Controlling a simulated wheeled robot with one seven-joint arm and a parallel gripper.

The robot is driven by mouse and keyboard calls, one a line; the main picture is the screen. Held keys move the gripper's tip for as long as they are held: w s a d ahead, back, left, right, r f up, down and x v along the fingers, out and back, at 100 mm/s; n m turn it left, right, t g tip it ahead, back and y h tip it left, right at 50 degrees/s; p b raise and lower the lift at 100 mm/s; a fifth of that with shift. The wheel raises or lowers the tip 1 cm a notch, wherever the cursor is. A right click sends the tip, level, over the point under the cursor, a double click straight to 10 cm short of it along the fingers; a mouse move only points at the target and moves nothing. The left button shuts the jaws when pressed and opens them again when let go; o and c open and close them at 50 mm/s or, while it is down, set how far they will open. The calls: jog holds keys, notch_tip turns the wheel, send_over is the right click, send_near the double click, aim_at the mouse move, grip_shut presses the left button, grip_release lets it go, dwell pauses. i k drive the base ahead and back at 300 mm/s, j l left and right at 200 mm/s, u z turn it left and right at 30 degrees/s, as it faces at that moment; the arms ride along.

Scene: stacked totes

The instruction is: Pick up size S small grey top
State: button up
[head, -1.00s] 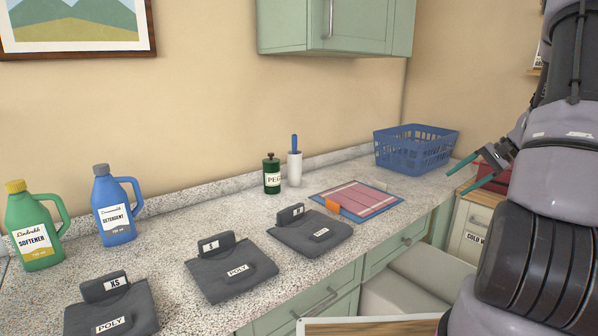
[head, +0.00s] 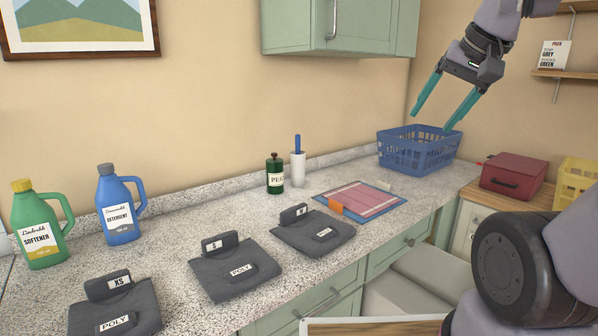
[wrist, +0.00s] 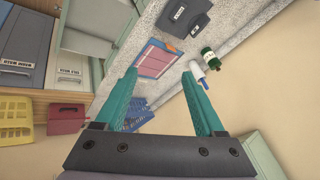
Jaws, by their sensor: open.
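Three folded grey tops lie in a row on the speckled counter. The middle top (head: 234,269) has a tag reading S and a POLY patch. The XS top (head: 115,308) is nearer on the left. The third top (head: 315,233) is to the right, its tag too small to read surely. My gripper (head: 434,119) is open and empty, raised above the blue basket, well right of and beyond the S top. In the wrist view my gripper's fingers (wrist: 158,72) are spread with nothing between them; part of a grey top (wrist: 182,25) shows beyond, which one unclear.
A blue basket (head: 418,157) stands at the counter's far right. Softener (head: 38,240) and detergent (head: 119,212) bottles are left. A red box (head: 513,174) is right.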

aim_at(227, 268)
jog(key=k+l+z, duration=0.2)
jog(key=z, duration=0.15)
jog(key=k+l+z, duration=0.15)
jog(key=z, duration=0.25)
jog(key=l+u, duration=0.1)
jog(key=u, duration=1.75)
